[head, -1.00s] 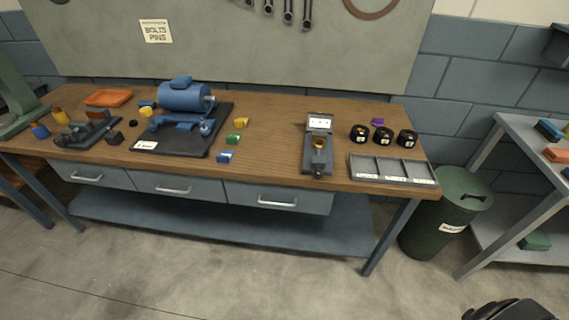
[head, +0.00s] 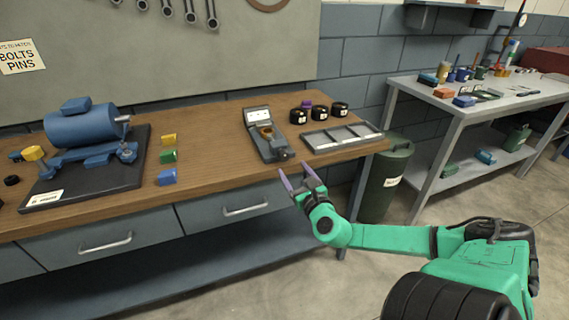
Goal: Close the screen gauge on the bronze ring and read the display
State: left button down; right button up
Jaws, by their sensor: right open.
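The screen gauge (head: 265,142) is a dark grey device with a light display panel (head: 258,116) at its far end, standing on the wooden bench. The bronze ring (head: 267,132) sits in the gauge's middle; whether the jaws touch it is too small to tell. The display's text is not readable. My right gripper (head: 299,180), on a green arm, is open and empty. It is in front of the bench edge, near the gauge's front end and apart from it. My left gripper is not in view.
A grey sectioned tray (head: 341,137) lies right of the gauge, with several black round containers (head: 320,111) behind it. Small coloured blocks (head: 168,156) and a blue motor (head: 80,122) on a dark mat stand left. A green bin (head: 386,180) is by the bench's right end.

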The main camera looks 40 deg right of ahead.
aim_at(285, 158)
jog(key=b+x, duration=0.2)
jog(key=x, duration=0.6)
jog(key=shift+s, duration=0.1)
grip_shut()
